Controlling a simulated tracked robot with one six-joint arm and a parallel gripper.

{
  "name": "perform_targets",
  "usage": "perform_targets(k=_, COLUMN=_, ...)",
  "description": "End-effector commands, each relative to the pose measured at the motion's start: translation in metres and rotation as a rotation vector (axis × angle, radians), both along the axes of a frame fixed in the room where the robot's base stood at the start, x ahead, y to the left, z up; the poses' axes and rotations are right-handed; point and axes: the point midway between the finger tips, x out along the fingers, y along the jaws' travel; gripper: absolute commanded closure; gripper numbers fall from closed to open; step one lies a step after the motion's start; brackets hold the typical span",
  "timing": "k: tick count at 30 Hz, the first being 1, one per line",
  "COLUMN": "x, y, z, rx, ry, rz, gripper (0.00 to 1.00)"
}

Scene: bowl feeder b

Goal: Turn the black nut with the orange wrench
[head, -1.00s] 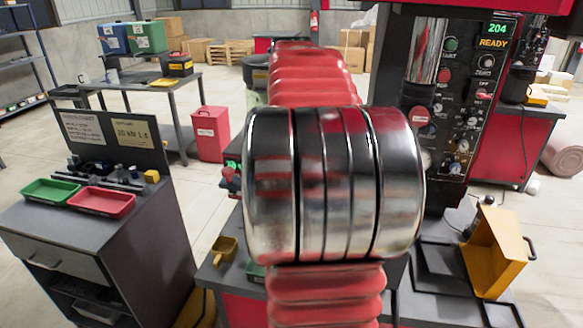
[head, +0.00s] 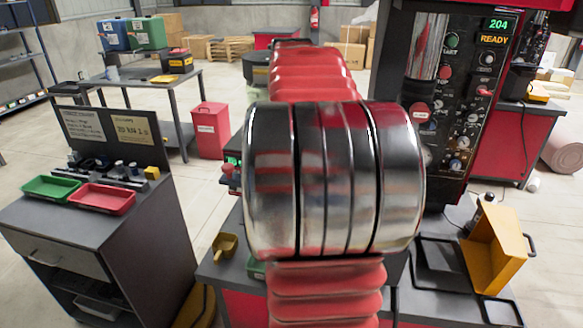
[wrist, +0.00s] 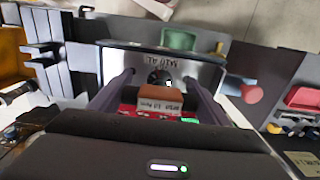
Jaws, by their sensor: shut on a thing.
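In the wrist view, the two grey fingers of my gripper (wrist: 160,82) reach up on either side of an orange-brown piece with a pale printed label, which I take to be the orange wrench (wrist: 160,94). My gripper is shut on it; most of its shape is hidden. Just beyond it is a small dark round part, perhaps the black nut (wrist: 156,75), in front of a pale plate with lettering. I cannot tell whether the wrench touches the nut. In the head view my arm hides gripper, wrench and nut.
In the head view, a control panel (head: 462,110) stands right of my arm, with a tilted yellow chute (head: 494,250) below it. On the left, a cabinet holds a green tray (head: 50,188) and a red tray (head: 101,198). A red bin (head: 210,130) stands behind.

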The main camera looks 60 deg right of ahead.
Motion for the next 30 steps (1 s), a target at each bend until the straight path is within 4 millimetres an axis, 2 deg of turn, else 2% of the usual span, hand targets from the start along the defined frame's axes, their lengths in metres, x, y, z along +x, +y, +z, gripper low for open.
perform_targets(k=16, x=0.0002, y=-0.0001, z=-0.0014, rx=-0.001, ry=0.000, rz=-0.008, gripper=0.66)
perform_targets(k=25, x=0.0005, y=0.0000, z=-0.0014, rx=-0.001, ry=0.000, rz=-0.177, gripper=0.66)
perform_targets(k=30, x=0.0005, y=0.0000, z=-0.0014, rx=-0.001, ry=0.000, rz=-0.202, gripper=0.66)
